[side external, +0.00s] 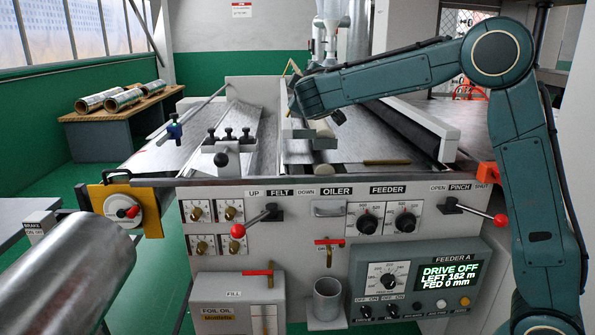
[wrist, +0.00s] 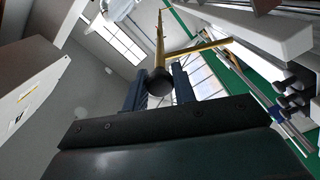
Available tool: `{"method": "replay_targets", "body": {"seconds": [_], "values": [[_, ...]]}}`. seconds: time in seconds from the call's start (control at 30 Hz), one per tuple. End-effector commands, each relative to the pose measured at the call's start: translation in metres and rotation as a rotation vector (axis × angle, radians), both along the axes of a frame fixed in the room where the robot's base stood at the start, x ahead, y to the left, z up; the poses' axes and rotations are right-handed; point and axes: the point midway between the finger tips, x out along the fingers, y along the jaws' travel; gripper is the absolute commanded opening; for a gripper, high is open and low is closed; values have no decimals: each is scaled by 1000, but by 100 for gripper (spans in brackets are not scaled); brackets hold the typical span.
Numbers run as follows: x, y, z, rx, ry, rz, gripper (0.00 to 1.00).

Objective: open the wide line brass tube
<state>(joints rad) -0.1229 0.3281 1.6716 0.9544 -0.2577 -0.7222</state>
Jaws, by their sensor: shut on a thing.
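My gripper (wrist: 158,82) shows two dark blue fingers in the wrist view, shut on a thin brass piece (wrist: 159,40). This piece has a dark round end (wrist: 160,83) between the fingers and a yellowish branch to the right. In the side external view my gripper (side external: 294,94) is at the end of the arm, above the middle of the machine. The fingers are mostly hidden there. I cannot tell whether this piece is the wide line brass tube.
A pale roller (side external: 323,130) is just right of and below the gripper. A loose brass strip (side external: 387,162) lies on the front edge. The front panel has red-ended levers (side external: 238,230), brass fittings (side external: 196,213) and an open cup (side external: 327,298). Foil rolls (side external: 125,98) lie back left.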

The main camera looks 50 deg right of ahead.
Motion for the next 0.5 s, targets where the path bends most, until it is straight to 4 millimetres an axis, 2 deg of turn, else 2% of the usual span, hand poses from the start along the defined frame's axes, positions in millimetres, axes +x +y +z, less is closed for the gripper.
{"method": "replay_targets", "body": {"seconds": [0.2,0.5], "values": [[15,16,9,-136,129,5,0],[35,36,11,-323,317,5,0]]}}
